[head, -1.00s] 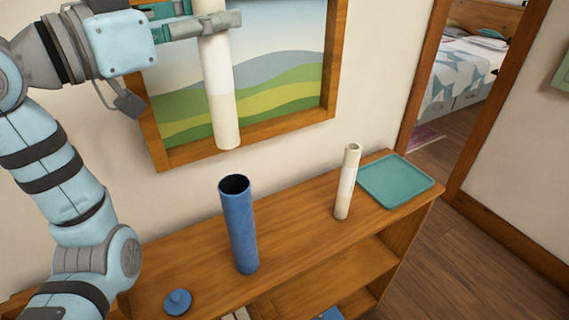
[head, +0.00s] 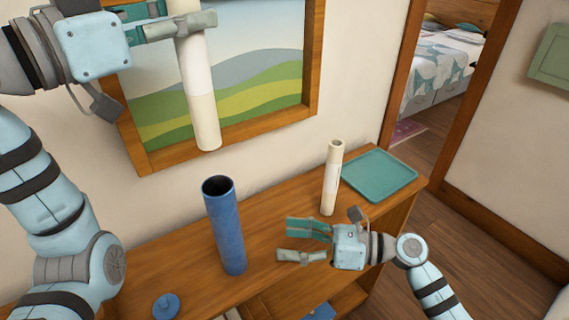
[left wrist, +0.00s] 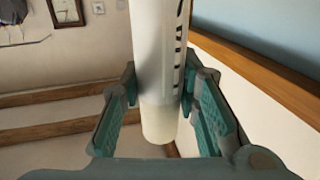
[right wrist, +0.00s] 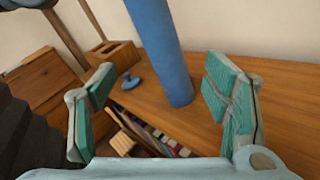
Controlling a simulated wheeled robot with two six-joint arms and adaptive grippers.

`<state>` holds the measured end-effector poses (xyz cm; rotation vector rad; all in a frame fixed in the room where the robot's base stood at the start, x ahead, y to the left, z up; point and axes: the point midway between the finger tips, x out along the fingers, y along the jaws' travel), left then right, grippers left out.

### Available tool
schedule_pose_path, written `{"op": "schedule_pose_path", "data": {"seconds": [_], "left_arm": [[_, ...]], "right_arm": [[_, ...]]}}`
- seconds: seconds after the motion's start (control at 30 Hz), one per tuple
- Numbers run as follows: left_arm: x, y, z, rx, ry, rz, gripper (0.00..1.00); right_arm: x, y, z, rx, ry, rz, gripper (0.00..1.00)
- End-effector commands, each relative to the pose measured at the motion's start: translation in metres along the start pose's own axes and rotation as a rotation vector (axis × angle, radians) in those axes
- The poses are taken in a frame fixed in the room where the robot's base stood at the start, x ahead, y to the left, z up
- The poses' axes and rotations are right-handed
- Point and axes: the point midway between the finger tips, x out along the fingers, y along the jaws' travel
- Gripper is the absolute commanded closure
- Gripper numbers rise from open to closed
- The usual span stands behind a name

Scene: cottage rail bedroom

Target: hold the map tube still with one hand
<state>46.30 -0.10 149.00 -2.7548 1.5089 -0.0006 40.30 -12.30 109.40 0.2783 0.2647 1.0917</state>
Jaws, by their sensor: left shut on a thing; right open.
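The map tube (head: 224,228) is a tall blue cylinder, open at the top, standing upright on the wooden shelf top. It also shows in the right wrist view (right wrist: 160,52). Its blue lid (head: 166,306) lies on the shelf to its left. My right gripper (head: 300,243) is open and empty, to the right of the tube and apart from it, with its fingers pointing towards it. My left gripper (head: 180,24) is shut on a white rolled map (head: 201,100), held upright high above the shelf; the left wrist view shows the roll (left wrist: 158,60) between the fingers.
A smaller cream roll (head: 332,178) stands upright behind my right gripper. A teal tray (head: 379,176) lies at the shelf's right end. A framed landscape picture (head: 250,80) hangs on the wall behind. Books (right wrist: 165,141) sit on the lower shelf.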

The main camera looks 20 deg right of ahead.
Motion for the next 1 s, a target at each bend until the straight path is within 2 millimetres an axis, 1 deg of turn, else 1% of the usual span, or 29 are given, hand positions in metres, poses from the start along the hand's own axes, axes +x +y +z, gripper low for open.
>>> {"op": "schedule_pose_path", "data": {"seconds": [0.03,0.1,0.2,0.27,0.37,0.6,0.7,0.83,1.0], "left_arm": [[0.000,0.000,0.000,0.000,0.000,0.000,1.00],[0.000,0.000,0.000,0.000,0.000,0.000,1.00],[0.000,0.000,0.000,0.000,0.000,0.000,1.00],[0.000,0.000,0.000,0.000,0.000,0.000,1.00],[0.000,0.000,0.000,0.000,0.000,0.000,1.00],[0.000,0.000,0.000,0.000,0.000,0.000,1.00],[0.000,0.000,0.000,0.000,0.000,0.000,1.00],[0.000,0.000,0.000,0.000,0.000,0.000,1.00],[0.000,0.000,0.000,0.000,0.000,0.000,1.00]], "right_arm": [[0.005,0.008,0.020,-0.122,-0.025,0.000,0.30],[0.009,0.016,0.040,-0.259,-0.053,-0.005,0.30],[0.015,0.023,0.054,-0.352,-0.076,-0.010,0.30],[0.021,0.024,0.057,-0.366,-0.082,-0.011,0.30],[0.040,0.024,0.059,-0.363,-0.086,-0.010,0.30],[0.100,0.024,0.064,-0.356,-0.084,-0.009,0.30],[0.118,0.023,0.064,-0.355,-0.081,-0.011,0.30],[0.130,0.023,0.065,-0.357,-0.079,-0.011,0.30],[0.132,0.023,0.065,-0.357,-0.078,-0.011,0.30]]}}
